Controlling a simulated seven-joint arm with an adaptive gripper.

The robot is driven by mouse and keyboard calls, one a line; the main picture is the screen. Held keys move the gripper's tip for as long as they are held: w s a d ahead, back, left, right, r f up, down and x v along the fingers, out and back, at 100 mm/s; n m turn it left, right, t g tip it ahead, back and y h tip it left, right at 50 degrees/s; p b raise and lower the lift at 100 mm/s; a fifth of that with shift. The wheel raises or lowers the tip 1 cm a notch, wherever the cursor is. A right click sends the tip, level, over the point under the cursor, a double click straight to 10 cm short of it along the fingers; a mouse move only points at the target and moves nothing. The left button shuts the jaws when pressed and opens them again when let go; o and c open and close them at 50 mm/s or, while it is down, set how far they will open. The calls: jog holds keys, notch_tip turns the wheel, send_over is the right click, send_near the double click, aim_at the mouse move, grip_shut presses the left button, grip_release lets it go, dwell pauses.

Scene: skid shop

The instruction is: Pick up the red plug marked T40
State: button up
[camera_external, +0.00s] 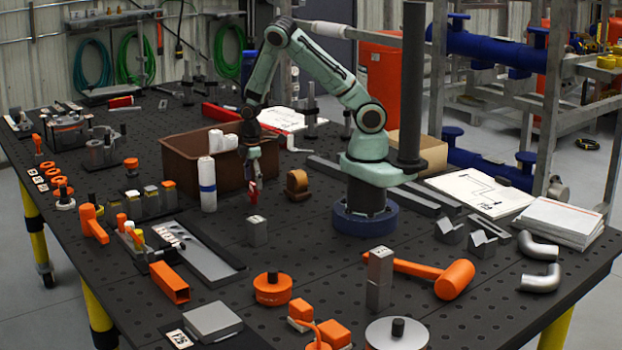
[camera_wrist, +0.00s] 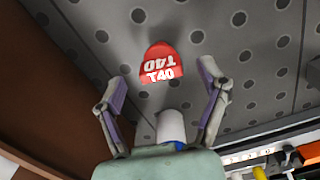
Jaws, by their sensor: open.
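The red plug (camera_wrist: 160,62) marked T40 shows in the wrist view, above the dark perforated table top in the picture, with its label toward the camera. My gripper (camera_wrist: 160,78) is open, with one finger on each side of the plug's line and a visible gap to each. In the external view my gripper (camera_external: 252,164) points down beside the brown bin, with the red plug (camera_external: 252,189) at its fingertips' height or just below. I cannot tell whether the plug touches the table there.
The brown bin (camera_external: 184,170) stands close on the left, with a white roll (camera_external: 208,186) with a blue band in front. A brown tape roll (camera_external: 297,184) lies to the right. A grey block (camera_external: 257,231) stands in front. An orange mallet (camera_external: 454,280) lies front right.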

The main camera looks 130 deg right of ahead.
aim_at(253, 193)
jog(key=shift+f, duration=1.35)
jog(key=c, duration=1.2)
jog(key=shift+c, duration=0.2)
